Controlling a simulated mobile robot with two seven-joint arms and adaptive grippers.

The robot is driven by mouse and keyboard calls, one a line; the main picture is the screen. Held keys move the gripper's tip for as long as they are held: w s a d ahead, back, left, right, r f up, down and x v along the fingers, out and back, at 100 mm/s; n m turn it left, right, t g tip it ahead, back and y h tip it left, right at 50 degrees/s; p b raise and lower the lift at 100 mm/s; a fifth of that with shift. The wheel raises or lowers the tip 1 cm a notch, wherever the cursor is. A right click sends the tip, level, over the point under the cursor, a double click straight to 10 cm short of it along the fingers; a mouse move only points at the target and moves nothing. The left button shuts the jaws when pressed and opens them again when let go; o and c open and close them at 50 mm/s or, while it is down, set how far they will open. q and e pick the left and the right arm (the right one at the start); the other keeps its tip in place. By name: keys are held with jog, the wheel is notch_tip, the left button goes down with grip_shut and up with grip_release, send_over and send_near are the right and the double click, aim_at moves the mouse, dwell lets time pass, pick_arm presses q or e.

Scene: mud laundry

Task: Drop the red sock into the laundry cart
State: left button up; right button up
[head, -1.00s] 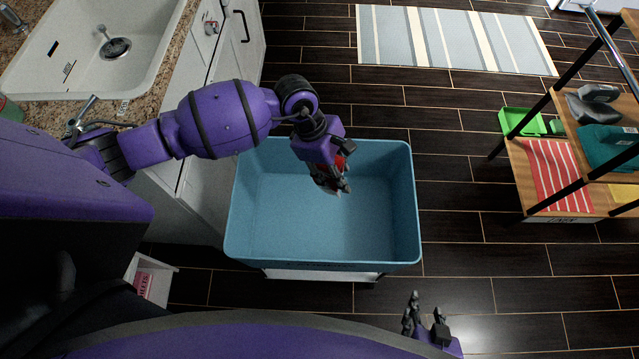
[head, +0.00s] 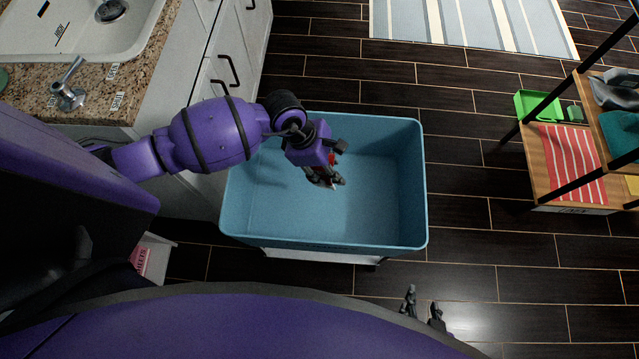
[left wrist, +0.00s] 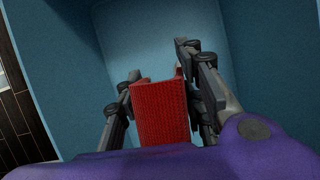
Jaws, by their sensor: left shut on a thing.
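The red sock (left wrist: 161,112) hangs between the fingers of my left gripper (left wrist: 158,85) in the left wrist view. The gripper is shut on it. In the head view my left gripper (head: 328,178) is over the blue laundry cart (head: 405,215), near the middle of its opening, and only a bit of red (head: 331,158) shows between the fingers. The cart's walls also surround the gripper in the left wrist view (left wrist: 65,75). The cart looks empty inside. My right gripper (head: 423,308) is at the bottom of the head view, fingers apart, with nothing between them.
A counter with a sink (head: 75,28) and white cabinets (head: 235,50) stands left of the cart. A wooden shelf (head: 550,165) with a striped red cloth (head: 572,160) and green tray (head: 537,105) is at right. A striped rug (head: 470,22) lies beyond; the dark floor between is clear.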

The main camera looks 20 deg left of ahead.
pick_arm(q)
jog(key=o, duration=1.1)
jog(key=v, duration=1.2)
